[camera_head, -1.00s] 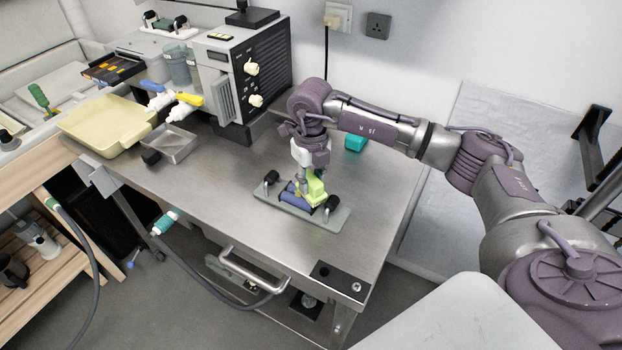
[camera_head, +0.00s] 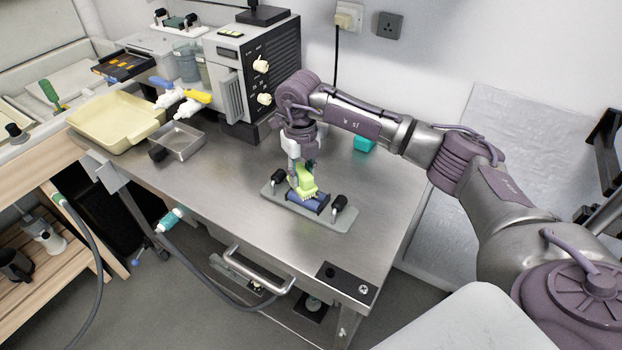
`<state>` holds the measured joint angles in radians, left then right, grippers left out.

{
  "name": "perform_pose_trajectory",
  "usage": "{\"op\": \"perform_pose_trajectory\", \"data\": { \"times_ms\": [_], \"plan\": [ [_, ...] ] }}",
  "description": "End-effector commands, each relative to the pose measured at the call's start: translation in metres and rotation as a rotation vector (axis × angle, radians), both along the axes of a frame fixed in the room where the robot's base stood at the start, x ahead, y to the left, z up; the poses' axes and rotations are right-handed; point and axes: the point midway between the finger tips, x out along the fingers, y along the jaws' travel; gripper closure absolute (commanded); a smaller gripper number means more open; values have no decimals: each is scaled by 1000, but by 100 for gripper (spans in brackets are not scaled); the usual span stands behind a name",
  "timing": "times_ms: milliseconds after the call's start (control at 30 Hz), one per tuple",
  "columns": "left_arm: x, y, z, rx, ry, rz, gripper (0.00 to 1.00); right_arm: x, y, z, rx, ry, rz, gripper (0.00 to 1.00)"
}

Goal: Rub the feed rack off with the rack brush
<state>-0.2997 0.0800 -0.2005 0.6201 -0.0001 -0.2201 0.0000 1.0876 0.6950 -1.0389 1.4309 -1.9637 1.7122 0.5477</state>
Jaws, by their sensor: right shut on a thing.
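The feed rack appears to be the grey plate (camera_head: 345,221) on the steel bench, with a blue bar (camera_head: 314,206) lying between two black knobs. My right gripper (camera_head: 300,168) points down over the rack. It is shut on the yellow-green rack brush (camera_head: 304,181). The brush is low over the left part of the blue bar and seems to touch it, though the exact contact is too small to tell. The brush covers part of the bar. My left gripper is out of view.
A grey-black machine (camera_head: 262,75) with cream knobs stands behind the rack. A cream tray (camera_head: 115,122) and a small metal tray (camera_head: 180,141) are at the left. A teal block (camera_head: 364,144) lies behind my right arm. The bench front is clear around the rack.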

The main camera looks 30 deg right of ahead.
Motion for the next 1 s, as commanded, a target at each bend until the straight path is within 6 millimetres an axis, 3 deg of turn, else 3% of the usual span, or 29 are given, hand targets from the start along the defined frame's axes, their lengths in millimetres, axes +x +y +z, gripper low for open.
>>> {"op": "perform_pose_trajectory", "data": {
  "times_ms": [233, 1000],
  "plan": [
    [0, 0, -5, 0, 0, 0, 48, 12, 7, 0, -1, -1, 0, 100],
    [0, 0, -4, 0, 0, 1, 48, 8, 4, -1, -1, 0, 0, 100]
  ]
}}
